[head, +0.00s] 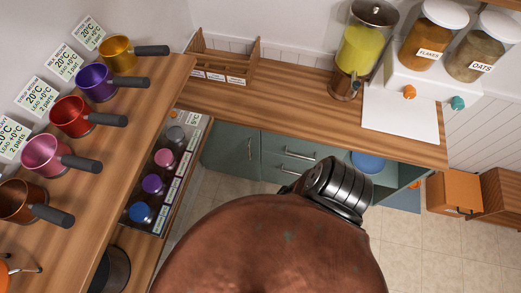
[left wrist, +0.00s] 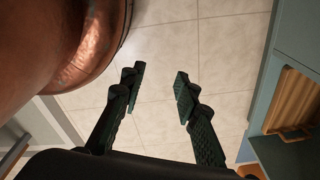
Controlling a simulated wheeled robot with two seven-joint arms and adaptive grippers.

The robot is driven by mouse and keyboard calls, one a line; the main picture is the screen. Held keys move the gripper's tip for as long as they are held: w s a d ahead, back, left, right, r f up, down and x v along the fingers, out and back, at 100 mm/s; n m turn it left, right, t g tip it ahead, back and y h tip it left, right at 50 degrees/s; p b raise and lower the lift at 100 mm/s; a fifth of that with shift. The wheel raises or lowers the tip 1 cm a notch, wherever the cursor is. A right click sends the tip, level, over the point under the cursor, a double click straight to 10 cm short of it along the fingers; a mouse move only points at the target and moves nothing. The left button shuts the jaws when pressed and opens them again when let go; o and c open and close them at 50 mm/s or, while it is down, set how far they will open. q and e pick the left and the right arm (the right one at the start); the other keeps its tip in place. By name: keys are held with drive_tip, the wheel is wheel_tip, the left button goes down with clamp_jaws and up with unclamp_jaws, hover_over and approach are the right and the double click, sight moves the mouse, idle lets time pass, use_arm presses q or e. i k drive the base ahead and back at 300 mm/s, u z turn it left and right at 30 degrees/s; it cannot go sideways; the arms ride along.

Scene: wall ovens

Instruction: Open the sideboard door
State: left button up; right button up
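The sideboard is a teal-grey cabinet under a wooden top (head: 290,100), along the back wall in the head view. Its door (head: 228,148), at the left end of the front, looks shut and has an upright metal handle (head: 249,149). My left gripper (left wrist: 158,85) is open and empty in the left wrist view, with only floor tiles between its fingers. Teal cabinet panels (left wrist: 302,30) stand to its right, apart from the fingers. The door handle is not recognisable there. In the head view my own body hides part of the floor, and neither gripper's fingers can be made out.
Drawers (head: 298,154) sit right of the door, then an open shelf with a blue round item (head: 367,162). A wooden counter (head: 130,110) with several coloured pots runs along the left. Orange-brown boxes (head: 456,191) stand at the right. Tiled floor (head: 435,250) is clear at lower right.

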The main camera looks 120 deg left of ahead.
sight(228, 149)
drive_tip(key=u, duration=0.3)
drive_tip(key=i, duration=0.65)
drive_tip(key=u, duration=3.3)
drive_tip(key=k, duration=0.65)
drive_tip(key=u, duration=1.1)
drive_tip(key=i, duration=0.5)
drive_tip(key=z, duration=0.05)
